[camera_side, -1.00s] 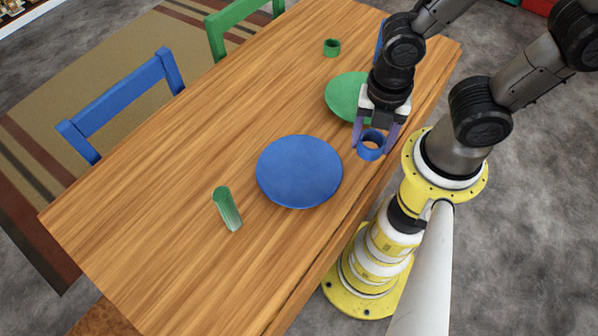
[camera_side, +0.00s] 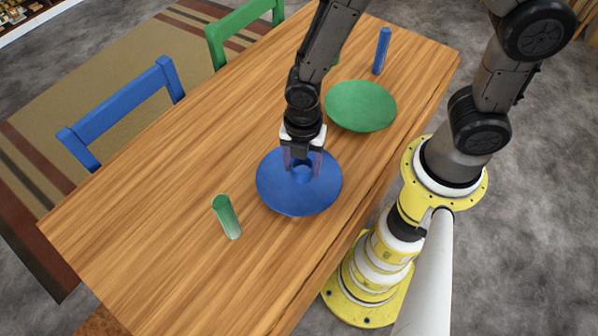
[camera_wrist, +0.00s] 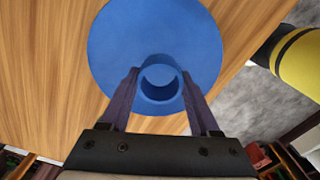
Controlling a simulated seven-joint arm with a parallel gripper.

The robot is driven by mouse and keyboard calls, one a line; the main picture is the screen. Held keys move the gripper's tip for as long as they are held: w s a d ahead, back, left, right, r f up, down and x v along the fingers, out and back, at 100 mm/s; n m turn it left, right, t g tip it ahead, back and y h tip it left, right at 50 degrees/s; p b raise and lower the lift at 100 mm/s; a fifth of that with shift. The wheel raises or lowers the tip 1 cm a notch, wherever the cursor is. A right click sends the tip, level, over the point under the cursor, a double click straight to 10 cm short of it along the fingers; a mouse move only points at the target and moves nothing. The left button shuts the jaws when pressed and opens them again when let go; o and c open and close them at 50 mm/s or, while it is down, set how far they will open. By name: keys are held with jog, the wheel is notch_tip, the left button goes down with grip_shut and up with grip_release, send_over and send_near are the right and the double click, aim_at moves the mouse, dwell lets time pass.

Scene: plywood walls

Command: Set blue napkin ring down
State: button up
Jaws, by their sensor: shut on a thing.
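The blue napkin ring (camera_side: 302,174) is between the fingers of my gripper (camera_side: 301,166), over the middle of the round blue plate (camera_side: 275,190). In the wrist view the ring (camera_wrist: 161,101) is upright with its opening toward the camera, and both fingers of my gripper (camera_wrist: 160,90) press its sides. The blue plate (camera_wrist: 125,40) fills the view behind it. I cannot tell whether the ring touches the plate or is just above it.
A green plate (camera_side: 360,106) lies to the right. A green cup-like cylinder (camera_side: 227,217) stands left of the blue plate, and a blue one (camera_side: 381,51) stands at the back. The wooden table (camera_side: 170,190) is clear at the left. Blue (camera_side: 125,100) and green (camera_side: 240,25) chairs stand along it.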

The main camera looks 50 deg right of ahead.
aim_at(299, 175)
jog(key=shift+w+a+f, duration=0.1)
jog(key=shift+w+f, duration=0.05)
jog(key=shift+f, duration=0.85)
jog(key=shift+w+a+f, duration=0.1)
jog(key=shift+w+f, duration=0.05)
jog(key=shift+f, duration=0.85)
jog(key=shift+f, duration=0.1)
jog(key=o, duration=1.4)
notch_tip(299, 175, up, 12)
jog(key=shift+s+d+r+m+t, duration=0.95)
jog(key=shift+s+d+r+m, duration=0.65)
jog(key=shift+d+r+m, duration=1.3)
jog(key=shift+s+d+r+m+t, duration=0.9)
jog(key=shift+s+d+r+m, duration=0.8)
jog(key=shift+r+m, duration=2.15)
jog(key=shift+s+d+r+m+t, duration=1.25)
jog(key=shift+d+r+m, duration=1.15)
jog(key=shift+m, duration=2.05)
